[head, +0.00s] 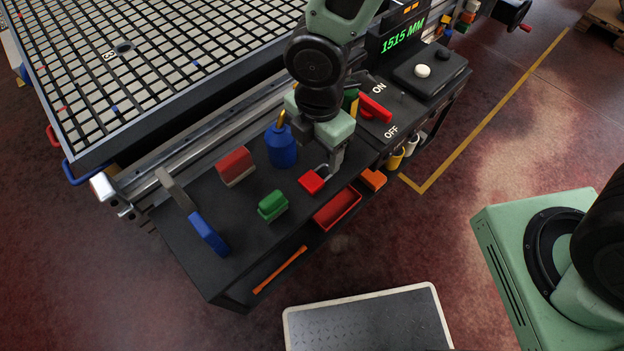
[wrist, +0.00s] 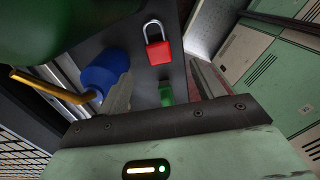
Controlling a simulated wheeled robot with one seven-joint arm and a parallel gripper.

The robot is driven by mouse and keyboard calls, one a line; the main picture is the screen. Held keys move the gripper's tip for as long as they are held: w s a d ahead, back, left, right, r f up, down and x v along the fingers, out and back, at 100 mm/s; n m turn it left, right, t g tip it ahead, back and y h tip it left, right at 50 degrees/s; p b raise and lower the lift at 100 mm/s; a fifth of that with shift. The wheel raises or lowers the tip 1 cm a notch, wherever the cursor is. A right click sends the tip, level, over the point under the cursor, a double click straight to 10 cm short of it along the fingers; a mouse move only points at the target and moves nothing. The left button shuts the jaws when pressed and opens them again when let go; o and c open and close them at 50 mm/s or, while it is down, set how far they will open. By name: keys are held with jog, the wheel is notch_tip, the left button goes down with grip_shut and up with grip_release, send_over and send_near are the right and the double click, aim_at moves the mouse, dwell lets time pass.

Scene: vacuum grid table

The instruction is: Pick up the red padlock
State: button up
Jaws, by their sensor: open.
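The red padlock (head: 311,182) lies on the dark shelf top near its front edge, with its grey shackle toward my gripper (head: 337,155). In the wrist view the padlock (wrist: 158,53) shows its red body and metal shackle in the upper middle, beyond the fingertips and between their lines. My gripper (wrist: 162,82) is open, with its two grey fingers apart and nothing between them. In the head view the fingers are just behind and right of the padlock, and the wrist hides part of the surface there.
A blue oil can (head: 281,148) with a brass spout stands left of my gripper. A green block (head: 272,206), a red-and-grey block (head: 235,166) and a blue-handled tool (head: 208,233) lie farther left. A red switch handle (head: 375,108) is close on the right. A red bin (head: 337,208) sits below.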

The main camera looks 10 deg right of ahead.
aim_at(315, 177)
notch_tip(315, 177, down, 10)
jog(key=shift+w+a+r, duration=0.15)
jog(key=shift+r, duration=0.05)
jog(key=c, duration=1.2)
